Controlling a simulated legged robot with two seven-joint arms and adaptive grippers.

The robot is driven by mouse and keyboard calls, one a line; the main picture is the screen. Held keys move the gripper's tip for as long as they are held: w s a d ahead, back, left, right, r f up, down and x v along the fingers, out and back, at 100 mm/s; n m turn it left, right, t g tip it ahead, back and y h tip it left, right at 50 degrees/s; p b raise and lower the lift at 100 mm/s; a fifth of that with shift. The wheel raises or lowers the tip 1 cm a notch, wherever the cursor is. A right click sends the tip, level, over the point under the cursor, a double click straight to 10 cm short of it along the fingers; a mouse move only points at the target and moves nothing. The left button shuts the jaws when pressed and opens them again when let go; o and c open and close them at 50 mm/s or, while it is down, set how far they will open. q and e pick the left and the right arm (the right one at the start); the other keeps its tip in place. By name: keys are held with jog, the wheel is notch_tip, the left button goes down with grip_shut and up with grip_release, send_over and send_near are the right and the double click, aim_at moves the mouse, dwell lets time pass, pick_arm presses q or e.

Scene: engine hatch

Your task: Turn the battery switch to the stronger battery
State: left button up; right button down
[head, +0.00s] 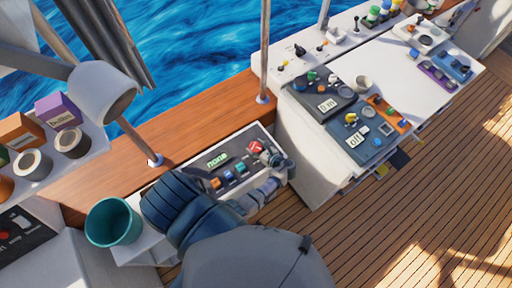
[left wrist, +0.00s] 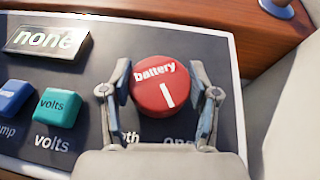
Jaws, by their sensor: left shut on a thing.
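The battery switch (left wrist: 162,86) is a round red knob marked "battery" with a white line, seen close in the left wrist view. In the head view the red knob (head: 256,147) sits at the right end of the dark panel (head: 203,166). My left gripper (left wrist: 161,98) has one finger on each side of the knob and is shut on it. It also shows in the head view (head: 267,156), over the panel's right end. The display (left wrist: 46,40) left of the knob reads "none". The labels below the knob are partly hidden by my gripper. My right gripper is not in view.
A teal "volts" button (left wrist: 58,105) and a blue button (left wrist: 13,97) sit left of the knob. A teal bucket (head: 113,224) stands left of the panel. A white console (head: 425,85) with several devices lies to the right. A metal post (head: 264,50) rises behind.

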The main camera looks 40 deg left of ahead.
pick_arm(q)
jog(key=shift+w+a+r, duration=0.15)
jog(key=shift+w+r, duration=0.05)
jog(key=shift+r, duration=0.05)
jog(key=o, duration=1)
jog(key=shift+c, duration=0.2)
jog(key=shift+o, duration=1.1)
jog(key=shift+f, duration=0.2)
jog(key=shift+s, duration=0.1)
jog(key=v, duration=1.2)
